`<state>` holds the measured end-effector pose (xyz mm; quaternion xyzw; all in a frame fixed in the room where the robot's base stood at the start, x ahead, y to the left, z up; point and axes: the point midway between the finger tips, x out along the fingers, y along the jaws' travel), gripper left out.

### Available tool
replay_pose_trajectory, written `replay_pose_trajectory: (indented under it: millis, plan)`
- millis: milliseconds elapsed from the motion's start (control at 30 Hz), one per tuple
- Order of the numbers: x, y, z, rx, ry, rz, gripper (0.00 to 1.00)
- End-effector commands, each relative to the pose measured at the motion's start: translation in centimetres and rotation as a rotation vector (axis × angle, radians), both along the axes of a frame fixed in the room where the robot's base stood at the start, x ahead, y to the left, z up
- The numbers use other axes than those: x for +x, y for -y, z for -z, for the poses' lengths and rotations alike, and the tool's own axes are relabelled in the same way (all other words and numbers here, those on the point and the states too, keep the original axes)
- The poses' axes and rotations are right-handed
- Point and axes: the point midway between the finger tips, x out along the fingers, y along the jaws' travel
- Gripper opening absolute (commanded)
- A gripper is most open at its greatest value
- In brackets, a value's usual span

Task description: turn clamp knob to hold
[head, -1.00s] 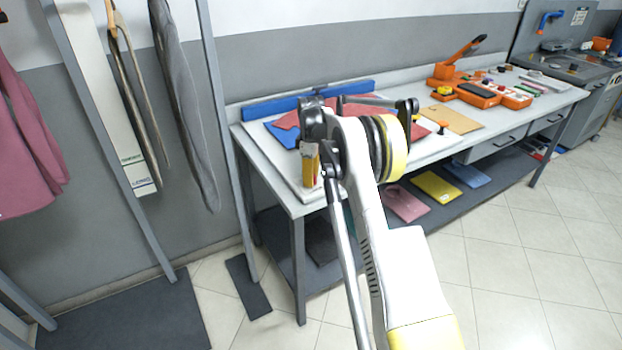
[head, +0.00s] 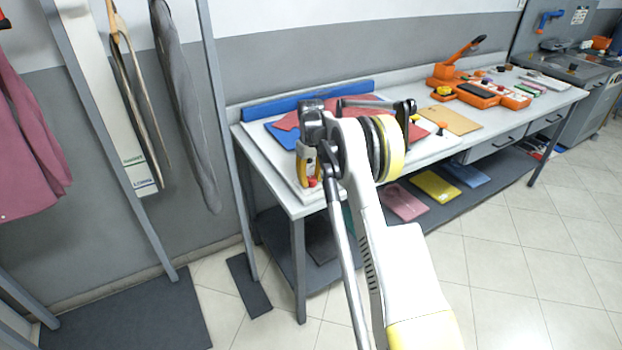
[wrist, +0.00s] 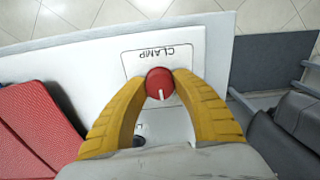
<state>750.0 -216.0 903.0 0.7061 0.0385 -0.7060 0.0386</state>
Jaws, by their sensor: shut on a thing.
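The clamp knob (wrist: 159,84) is round and red with a white pointer line. In the wrist view it sits on a white board, inside a printed outline next to the word CLAMP. The pointer line runs toward the bottom of the wrist view, toward my gripper. My gripper (wrist: 160,88) has yellow fingers shut on the knob, one on each side. In the head view my gripper (head: 308,170) is at the front left corner of the table, with a bit of red at its tips. Any printing below the knob is mostly hidden by my gripper.
A red textured piece (wrist: 38,125) lies left of the knob in the wrist view. The grey-topped table (head: 560,97) holds an orange press (head: 455,68) farther right, beside a tan board (head: 452,119). Hanging clothes (head: 185,110) stand left of the table. The tiled floor in front is clear.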

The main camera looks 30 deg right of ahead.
Motion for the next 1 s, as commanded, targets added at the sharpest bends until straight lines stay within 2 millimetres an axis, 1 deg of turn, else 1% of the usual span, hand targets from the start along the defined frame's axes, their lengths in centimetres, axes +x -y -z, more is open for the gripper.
replay_pose_trajectory:
  millis: [600, 800, 1000]
  plan:
    - [0.00, 0.00, -0.04, 0.000, 0.000, 0.571, 0.02]
    - [0.00, 0.00, -0.02, 0.000, 0.000, 0.714, 0.02]
    - [0.00, 0.00, 0.00, 0.000, 0.000, 0.812, 0.02]
